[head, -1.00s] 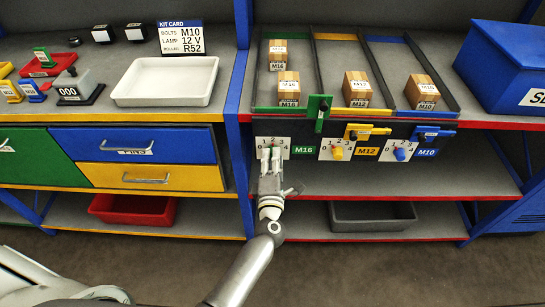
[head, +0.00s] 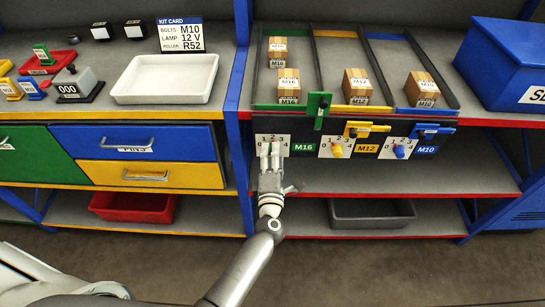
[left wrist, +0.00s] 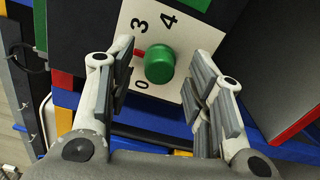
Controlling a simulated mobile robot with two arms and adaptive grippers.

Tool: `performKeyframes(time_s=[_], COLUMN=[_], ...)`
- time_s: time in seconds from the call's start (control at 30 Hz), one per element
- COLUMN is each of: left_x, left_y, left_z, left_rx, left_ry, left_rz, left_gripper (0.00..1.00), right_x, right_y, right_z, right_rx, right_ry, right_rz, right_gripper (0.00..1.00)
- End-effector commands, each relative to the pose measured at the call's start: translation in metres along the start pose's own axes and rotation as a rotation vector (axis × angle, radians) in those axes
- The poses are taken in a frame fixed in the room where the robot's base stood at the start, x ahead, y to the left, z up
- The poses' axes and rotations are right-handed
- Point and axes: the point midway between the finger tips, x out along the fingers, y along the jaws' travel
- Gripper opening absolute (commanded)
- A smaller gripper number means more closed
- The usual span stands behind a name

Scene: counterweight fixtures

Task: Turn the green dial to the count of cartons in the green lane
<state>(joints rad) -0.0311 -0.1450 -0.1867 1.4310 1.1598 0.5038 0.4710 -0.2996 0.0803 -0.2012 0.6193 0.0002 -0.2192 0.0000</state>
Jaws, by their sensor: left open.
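The green dial (left wrist: 159,63) sits on a white plate (left wrist: 190,22) marked with digits; 3, 4 and 0 show in the left wrist view. A red mark (left wrist: 140,52) lies left of the knob, between the 3 and the 0; the digits there are hidden. My left gripper (left wrist: 160,88) is open, with its fingers to either side of the dial and not visibly touching it. In the head view my left gripper (head: 269,152) covers most of the dial. The green lane holds two M16 cartons, a rear one (head: 278,50) and a front one (head: 289,87). My right gripper is out of view.
Yellow (head: 337,150) and blue (head: 399,151) dials sit to the right on the same panel. A green latch (head: 319,110) stands at the green lane's front. M12 (head: 357,87) and M10 (head: 422,90) cartons stand in their lanes. A shelf lies below the panel.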

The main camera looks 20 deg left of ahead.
Motion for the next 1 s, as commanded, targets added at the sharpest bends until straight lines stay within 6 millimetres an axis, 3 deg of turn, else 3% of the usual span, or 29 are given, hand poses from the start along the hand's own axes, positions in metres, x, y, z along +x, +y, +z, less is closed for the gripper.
performKeyframes(time_s=[0.17, 0.7, 1.0], left_x=[-0.012, -0.106, -0.121], left_y=[-0.001, -0.001, 0.0], left_z=[0.0, 0.0, 0.0], left_rx=[-0.001, 0.001, 0.001], left_ry=[0.0, 0.0, -0.001], left_rz=[-0.002, -0.002, -0.001], left_gripper=[0.47, 0.47, 0.47], right_x=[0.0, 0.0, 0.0], right_y=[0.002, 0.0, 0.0], right_z=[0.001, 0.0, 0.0], right_rx=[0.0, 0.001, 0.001], right_ry=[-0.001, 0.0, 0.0], right_rz=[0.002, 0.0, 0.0], right_gripper=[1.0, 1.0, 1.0])
